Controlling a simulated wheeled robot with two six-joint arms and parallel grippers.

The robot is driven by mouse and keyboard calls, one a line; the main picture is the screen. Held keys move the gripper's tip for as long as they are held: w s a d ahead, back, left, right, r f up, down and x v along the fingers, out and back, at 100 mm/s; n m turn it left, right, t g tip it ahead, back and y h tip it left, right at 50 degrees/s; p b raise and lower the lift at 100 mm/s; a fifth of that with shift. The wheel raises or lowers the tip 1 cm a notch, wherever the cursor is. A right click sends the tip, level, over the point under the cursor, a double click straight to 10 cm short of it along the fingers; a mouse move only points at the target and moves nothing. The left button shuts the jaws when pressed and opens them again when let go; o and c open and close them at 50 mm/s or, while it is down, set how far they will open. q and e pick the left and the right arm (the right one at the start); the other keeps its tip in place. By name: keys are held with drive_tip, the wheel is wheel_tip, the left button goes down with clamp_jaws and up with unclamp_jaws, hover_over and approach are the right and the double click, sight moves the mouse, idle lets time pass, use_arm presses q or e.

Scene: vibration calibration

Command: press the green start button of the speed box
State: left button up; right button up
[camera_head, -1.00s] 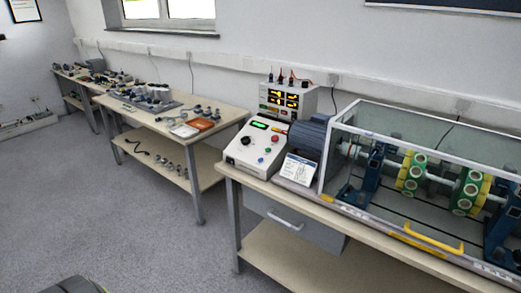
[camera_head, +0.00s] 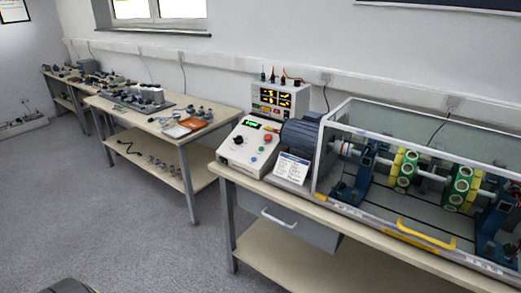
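The speed box (camera_head: 235,158) is a white box with a sloped front, standing at the left end of the near bench. Its front carries a lit green display (camera_head: 252,125), a black knob (camera_head: 239,140) and a red button (camera_head: 268,138). Below the red button are small coloured buttons, one of which looks green (camera_head: 254,160); they are too small to tell apart surely. Nothing covers the front of the box. Neither of my grippers is in view.
A white printed card (camera_head: 291,168) stands right of the box. A motor (camera_head: 301,133) and a clear-covered shaft rig (camera_head: 400,235) fill the bench to the right. A metering unit (camera_head: 281,97) with lit displays stands behind. Floor (camera_head: 140,235) left of the bench is clear.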

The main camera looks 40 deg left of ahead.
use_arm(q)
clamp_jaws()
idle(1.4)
